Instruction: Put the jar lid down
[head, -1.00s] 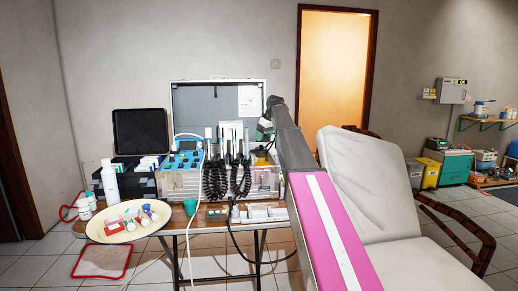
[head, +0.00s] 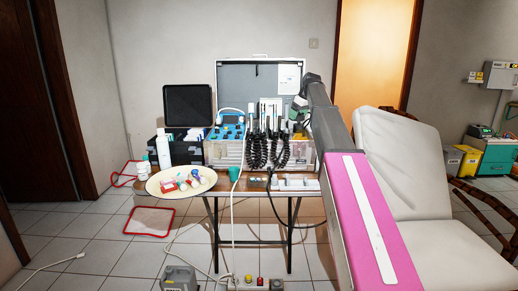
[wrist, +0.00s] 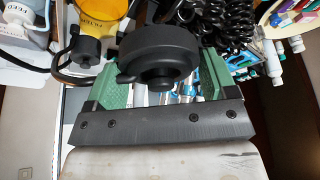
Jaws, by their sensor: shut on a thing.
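My gripper (wrist: 157,92) has green fingers and is shut on a black round jar lid (wrist: 160,48) with a knob in its middle. In the wrist view the lid is held above the clutter of the table. In the head view my gripper (head: 299,113) is over the right end of the open dental case, in front of its raised panel; the lid is too small to make out there. A yellow jar marked FILTER (wrist: 107,14) and a white bottle marked FEED (wrist: 20,20) are at upper left in the wrist view.
The folding table (head: 208,190) is crowded with the case (head: 222,155), coiled black cords (head: 257,152), a round tray (head: 157,187) and a green cup (head: 234,173). A reclining chair (head: 400,150) stands at right. A grey box (head: 178,279) is on the floor in front.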

